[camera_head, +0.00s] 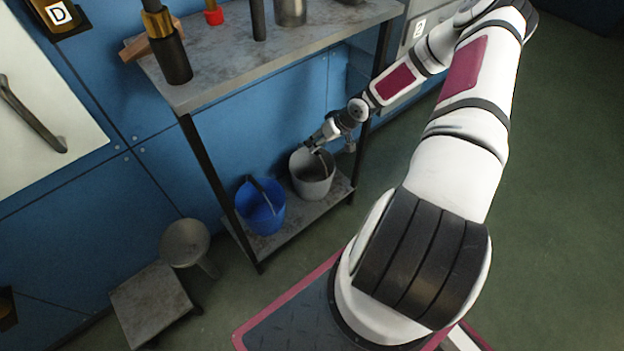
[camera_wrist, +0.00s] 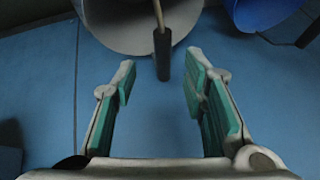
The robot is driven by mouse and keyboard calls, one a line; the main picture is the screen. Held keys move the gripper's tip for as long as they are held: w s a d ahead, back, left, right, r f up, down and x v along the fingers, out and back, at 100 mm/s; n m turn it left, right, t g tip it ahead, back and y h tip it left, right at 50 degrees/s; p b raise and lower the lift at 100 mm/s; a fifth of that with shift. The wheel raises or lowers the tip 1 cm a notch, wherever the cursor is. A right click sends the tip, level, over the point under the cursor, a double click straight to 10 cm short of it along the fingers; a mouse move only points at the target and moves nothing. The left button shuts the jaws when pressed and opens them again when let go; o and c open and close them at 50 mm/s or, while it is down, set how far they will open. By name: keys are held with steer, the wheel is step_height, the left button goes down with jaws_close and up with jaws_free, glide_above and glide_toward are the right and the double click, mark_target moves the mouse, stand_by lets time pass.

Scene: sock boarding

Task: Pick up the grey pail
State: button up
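The grey pail (camera_head: 313,183) stands upright on the lower shelf, to the right of a blue pail (camera_head: 262,210). My gripper (camera_head: 312,146) is above the grey pail, at its rim. In the wrist view my gripper (camera_wrist: 160,80) is open, with green pads on both fingers. The dark grip of the pail's handle (camera_wrist: 162,55) shows between the fingertips, with no finger seen touching it. The grey pail (camera_wrist: 120,30) fills the top of the wrist view, and the blue pail (camera_wrist: 265,12) shows at its top right.
The shelf unit's upper board (camera_head: 270,58) overhangs the pails and carries several items. Its dark front legs (camera_head: 215,185) flank the lower shelf (camera_head: 290,228). A stool (camera_head: 150,300) and a grey funnel-like vessel (camera_head: 185,243) stand at the left. Open floor (camera_head: 560,200) lies to the right.

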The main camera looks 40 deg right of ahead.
steer(key=b+x, duration=0.3)
steer(key=x, duration=0.2)
steer(key=shift+s+a, duration=0.1)
steer(key=shift+a, duration=0.1)
jaws_close()
